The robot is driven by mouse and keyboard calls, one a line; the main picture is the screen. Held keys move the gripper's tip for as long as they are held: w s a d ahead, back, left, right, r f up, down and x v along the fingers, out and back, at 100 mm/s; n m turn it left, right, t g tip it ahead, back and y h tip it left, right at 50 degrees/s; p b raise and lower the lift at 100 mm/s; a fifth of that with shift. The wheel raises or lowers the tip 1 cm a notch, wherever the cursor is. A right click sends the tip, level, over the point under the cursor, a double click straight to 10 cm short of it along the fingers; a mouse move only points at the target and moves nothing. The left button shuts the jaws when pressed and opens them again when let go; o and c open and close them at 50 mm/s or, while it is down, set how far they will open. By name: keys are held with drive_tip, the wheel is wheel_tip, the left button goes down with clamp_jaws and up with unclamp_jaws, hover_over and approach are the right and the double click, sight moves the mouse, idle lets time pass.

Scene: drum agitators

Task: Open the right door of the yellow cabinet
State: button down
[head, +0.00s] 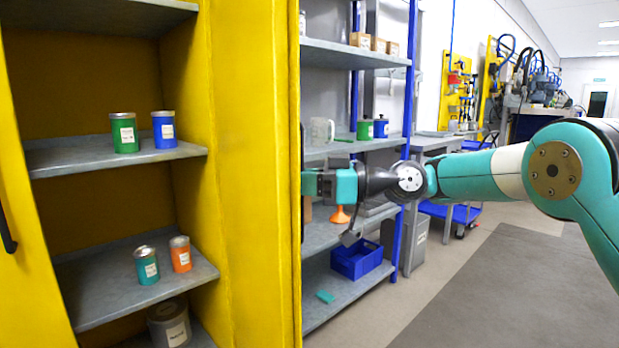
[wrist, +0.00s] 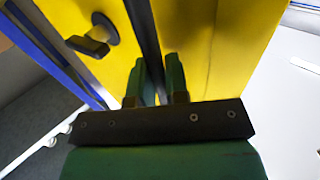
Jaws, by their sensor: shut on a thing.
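The yellow cabinet stands at the left of the head view, its shelves (head: 75,160) exposed. Its right door (head: 250,180) stands swung open, with its inner side toward the head camera. My gripper (head: 308,184) is at the far side of this door, and its fingertips are hidden there. In the wrist view, the two green fingers of my gripper (wrist: 160,85) are closed around a dark upright bar, the handle (wrist: 146,35), in front of the yellow door face (wrist: 205,45). A black latch knob (wrist: 98,38) sits beside it. The left door (head: 25,260) is also open.
Cans, such as a green one (head: 124,132) and a blue one (head: 163,129), stand on the cabinet shelves. A grey rack with blue posts (head: 405,130) stands close behind my gripper, holding a blue bin (head: 356,260). The floor (head: 490,300) at right is clear.

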drive_tip(key=shift+w+d+r, duration=0.1)
drive_tip(key=shift+w+d, duration=0.15)
drive_tip(key=shift+w, duration=0.2)
drive_tip(key=c, duration=1.2)
unclamp_jaws()
drive_tip(key=shift+a, duration=0.1)
drive_tip(key=shift+o, duration=0.2)
drive_tip(key=shift+d, duration=0.2)
